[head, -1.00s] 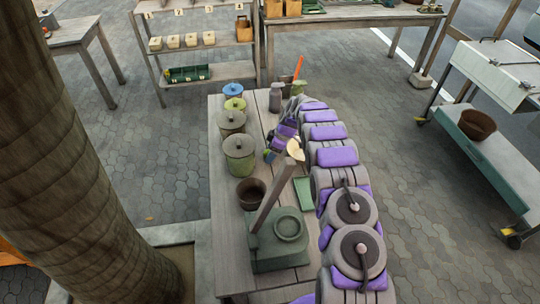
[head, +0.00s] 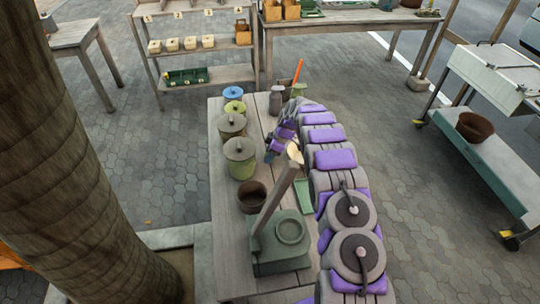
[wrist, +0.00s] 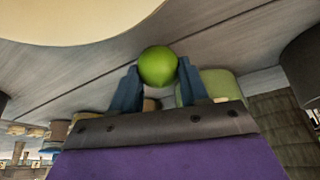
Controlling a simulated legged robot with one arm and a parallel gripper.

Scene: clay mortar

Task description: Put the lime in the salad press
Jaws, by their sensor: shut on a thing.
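The lime (wrist: 158,66) is bright green and sits between the two blue fingertips of my gripper (wrist: 157,82) in the wrist view. My gripper is shut on it. In the head view my gripper (head: 271,156) is over the table, beyond the press and close to the upper end of its lever. The lime cannot be made out there. The salad press (head: 283,262) has a green base with a round cup (head: 291,229) at the near end of the table. Its long lever (head: 273,206) slants up to a pale tip.
A dark brown bowl (head: 252,194) stands just behind the press. A green lidded pot (head: 239,160) and other lidded jars line the table's left side. A grey bottle (head: 276,98) stands at the far end. A large cream surface (wrist: 70,18) fills the wrist view's upper left.

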